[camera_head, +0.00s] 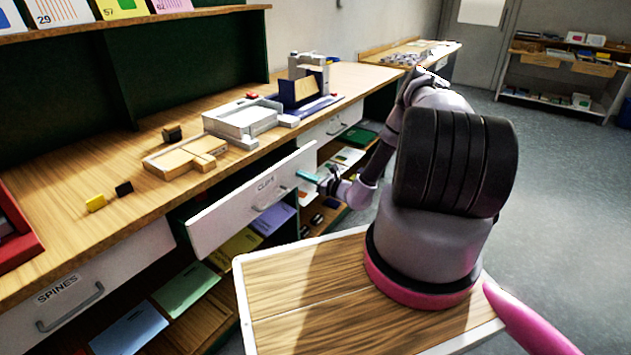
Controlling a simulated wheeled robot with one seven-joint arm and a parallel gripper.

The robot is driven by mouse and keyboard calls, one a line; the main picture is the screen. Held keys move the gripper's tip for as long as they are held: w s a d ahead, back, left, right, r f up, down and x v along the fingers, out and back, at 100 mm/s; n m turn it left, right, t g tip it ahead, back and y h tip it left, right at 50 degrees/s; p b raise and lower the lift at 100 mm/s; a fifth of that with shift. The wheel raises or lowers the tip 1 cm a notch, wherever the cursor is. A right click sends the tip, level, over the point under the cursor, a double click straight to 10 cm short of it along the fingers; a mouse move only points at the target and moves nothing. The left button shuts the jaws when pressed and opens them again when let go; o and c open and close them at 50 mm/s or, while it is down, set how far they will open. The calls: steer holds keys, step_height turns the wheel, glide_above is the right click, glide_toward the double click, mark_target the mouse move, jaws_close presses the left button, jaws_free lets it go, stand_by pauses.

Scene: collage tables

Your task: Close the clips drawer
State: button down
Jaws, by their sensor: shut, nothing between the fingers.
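The clips drawer (230,220) has a white front with a dark label and a grey bar handle (270,198). It stands pulled out from under the wooden worktop. My gripper (303,175) is shut, with teal fingertips, at the right part of the drawer front, just right of the handle. It points left at the front's outer face. I cannot tell whether the fingertips touch it. The inside of the drawer is mostly hidden behind its front.
The spines drawer (90,290) is at the lower left, beside the open one. Booklets (188,290) lie on the shelf below. The worktop (110,230) holds a grey tray, wooden blocks and a small press. Open grey floor (560,150) lies to the right.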

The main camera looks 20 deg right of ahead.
steer(key=x, duration=1)
steer(key=shift+w+a, duration=0.25)
steer(key=shift+w, duration=0.05)
steer(key=shift+w+a+r, duration=0.15)
steer(key=shift+w+r, duration=0.05)
steer(key=shift+r, duration=0.1)
